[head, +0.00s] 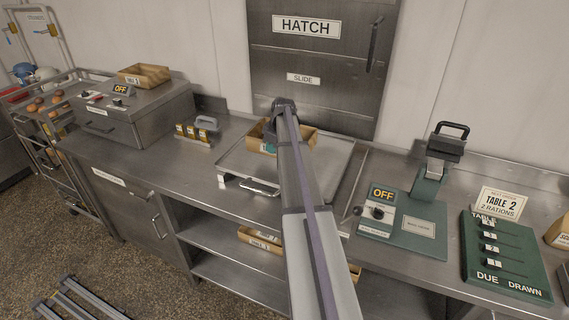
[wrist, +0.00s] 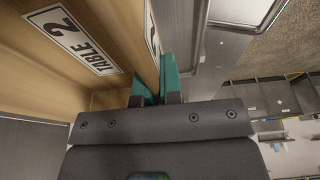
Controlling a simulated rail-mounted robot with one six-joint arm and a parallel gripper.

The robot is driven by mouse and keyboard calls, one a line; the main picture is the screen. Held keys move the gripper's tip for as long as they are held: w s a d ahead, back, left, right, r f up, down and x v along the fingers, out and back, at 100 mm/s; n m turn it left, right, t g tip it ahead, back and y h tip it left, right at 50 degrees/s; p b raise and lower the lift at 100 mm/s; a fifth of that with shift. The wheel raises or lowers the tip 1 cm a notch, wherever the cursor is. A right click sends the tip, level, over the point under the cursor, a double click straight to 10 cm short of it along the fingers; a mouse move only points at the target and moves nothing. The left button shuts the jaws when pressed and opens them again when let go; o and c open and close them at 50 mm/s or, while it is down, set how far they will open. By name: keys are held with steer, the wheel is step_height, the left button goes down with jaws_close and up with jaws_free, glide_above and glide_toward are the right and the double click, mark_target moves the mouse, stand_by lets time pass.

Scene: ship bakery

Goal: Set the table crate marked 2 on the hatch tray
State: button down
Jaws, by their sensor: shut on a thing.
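The table crate marked 2 (wrist: 45,60) is a tan wooden box with a white "TABLE 2" label in the wrist view. In the head view the crate (head: 303,136) shows at the hatch tray, partly hidden behind my arm. My gripper (head: 268,148) is shut on one wall of the crate, with its teal fingers (wrist: 168,82) at that wall in the wrist view. The hatch tray (head: 240,160) is a flat metal tray on the counter below the hatch. The crate is over the tray; I cannot tell whether it touches it.
The HATCH shutter (head: 310,55) is closed behind the tray. A block with a handle (head: 198,130) stands left of it. A green device marked OFF (head: 405,225) and a DUE/DRAWN board (head: 505,255) are on the right. Another crate (head: 143,75) sits on the left oven; more (head: 260,240) are on the shelf below.

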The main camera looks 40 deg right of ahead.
step_height(320, 180, down, 8)
steer(key=b, duration=0.6)
steer(key=shift+s+d+f, duration=0.1)
steer(key=shift+s+f, duration=0.05)
steer(key=shift+r, duration=0.3)
steer(key=shift+f, duration=0.25)
steer(key=c, duration=1.3)
jaws_free()
steer(key=shift+r, duration=0.1)
steer(key=p+v, duration=1.2)
steer(key=shift+r, duration=0.3)
steer(key=shift+f, duration=0.1)
steer(key=shift+f, duration=0.1)
